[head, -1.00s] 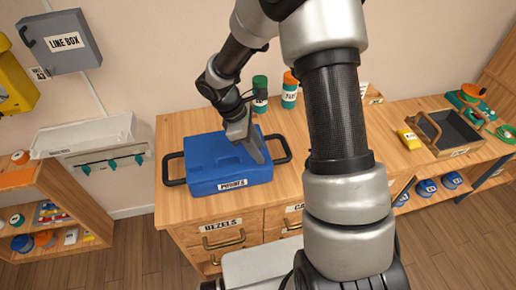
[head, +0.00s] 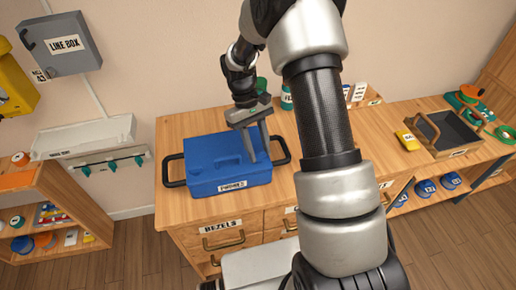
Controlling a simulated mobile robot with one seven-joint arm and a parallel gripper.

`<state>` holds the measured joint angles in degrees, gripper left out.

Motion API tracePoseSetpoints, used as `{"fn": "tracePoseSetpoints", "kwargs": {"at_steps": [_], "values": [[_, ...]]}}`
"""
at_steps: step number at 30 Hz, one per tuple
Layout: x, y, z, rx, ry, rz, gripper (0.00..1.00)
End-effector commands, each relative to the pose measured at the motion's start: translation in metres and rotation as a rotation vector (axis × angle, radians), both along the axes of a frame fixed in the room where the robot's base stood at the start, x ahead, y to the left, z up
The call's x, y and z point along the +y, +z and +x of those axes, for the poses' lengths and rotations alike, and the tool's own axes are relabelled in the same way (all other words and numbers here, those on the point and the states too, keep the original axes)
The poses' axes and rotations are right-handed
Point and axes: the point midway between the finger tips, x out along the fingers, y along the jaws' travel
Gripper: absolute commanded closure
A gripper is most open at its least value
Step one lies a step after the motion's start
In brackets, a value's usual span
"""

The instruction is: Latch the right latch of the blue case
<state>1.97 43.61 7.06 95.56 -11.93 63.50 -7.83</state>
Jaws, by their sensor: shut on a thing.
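The blue case (head: 212,155) sits on the wooden bench with its lid down and a label reading "PHONES" on its front. A black handle sticks out at each side of it. My gripper (head: 260,158) points down at the right end of the case. One finger is over the lid and the other is by the right edge. It is shut on the right part of the blue case. What lies between the fingertips is hidden, and I cannot make out the right latch.
Green-lidded and other small containers (head: 287,97) stand behind the case. A yellow box (head: 407,139) and a dark tray (head: 447,132) are at the right of the bench (head: 330,202). Drawers, one labelled "BEZELS" (head: 222,226), are below. A line box (head: 60,42) hangs on the wall.

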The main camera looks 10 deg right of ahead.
Motion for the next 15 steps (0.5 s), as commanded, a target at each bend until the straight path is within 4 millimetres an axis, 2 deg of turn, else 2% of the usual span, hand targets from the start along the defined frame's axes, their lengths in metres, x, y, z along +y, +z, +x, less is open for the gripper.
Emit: {"fn": "tracePoseSetpoints", "kwargs": {"at_steps": [6, 15], "values": [[-0.0011, 0.0005, 0.0012, -0.003, -0.168, 0.001, 0.9], [-0.0021, 0.0006, 0.0012, -0.003, -0.308, 0.001, 0.9]]}}
